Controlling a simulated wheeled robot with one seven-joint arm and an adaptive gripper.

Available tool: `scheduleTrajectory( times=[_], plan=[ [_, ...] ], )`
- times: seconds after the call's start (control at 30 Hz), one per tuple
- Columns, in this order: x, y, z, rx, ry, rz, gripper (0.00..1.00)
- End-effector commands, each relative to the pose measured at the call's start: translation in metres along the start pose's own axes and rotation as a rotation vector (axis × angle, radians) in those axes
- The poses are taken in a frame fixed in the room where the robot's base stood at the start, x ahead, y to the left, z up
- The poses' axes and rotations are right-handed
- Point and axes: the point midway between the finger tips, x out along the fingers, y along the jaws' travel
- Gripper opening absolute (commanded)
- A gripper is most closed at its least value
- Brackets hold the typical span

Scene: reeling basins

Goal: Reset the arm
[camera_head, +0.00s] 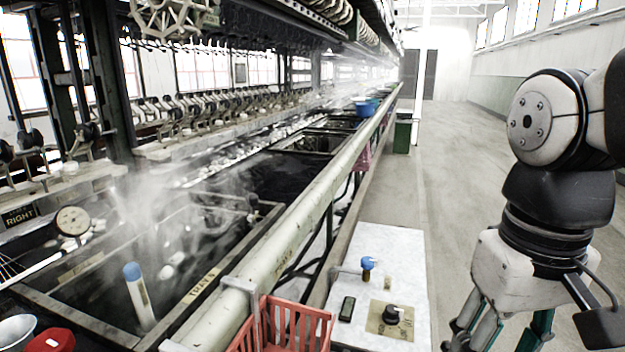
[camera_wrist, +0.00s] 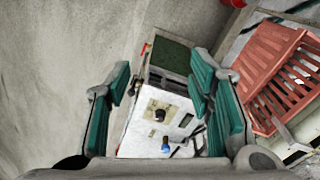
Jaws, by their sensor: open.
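My gripper (camera_wrist: 162,105) is open and empty in the wrist view, its two green-padded fingers spread wide apart and pointing down. In the head view my arm hangs at the right, over the floor beside the white panel, and the gripper's fingers are cut off by the bottom edge. Below and between the fingers in the wrist view lies the white panel (camera_wrist: 140,130), with a dark knob on a tan plate and a blue-topped valve. Nothing touches the fingers.
The white panel (camera_head: 395,243) carries a blue valve (camera_head: 368,262) and a black knob (camera_head: 391,314). A red crate (camera_head: 300,325) stands left of it. A long rail (camera_head: 290,222) borders the steaming basins. A white tube with a blue cap (camera_head: 139,295) stands in the near basin. The right aisle is clear.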

Motion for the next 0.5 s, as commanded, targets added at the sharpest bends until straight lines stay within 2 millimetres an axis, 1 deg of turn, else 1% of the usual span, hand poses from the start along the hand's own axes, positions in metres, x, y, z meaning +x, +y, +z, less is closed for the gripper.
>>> scheduleTrajectory(
  times=[0.03, 0.1, 0.2, 0.47, 0.5],
  plan=[
    [0.001, -0.001, 0.018, 0.007, 0.008, -0.003, 0.48],
    [0.005, -0.002, 0.038, 0.015, 0.009, -0.007, 0.48],
    [0.011, -0.003, 0.062, 0.025, 0.012, -0.014, 0.48],
    [0.031, -0.007, 0.110, 0.045, 0.017, -0.031, 0.48],
    [0.025, -0.007, 0.111, 0.046, 0.019, -0.031, 0.48]
  ],
)
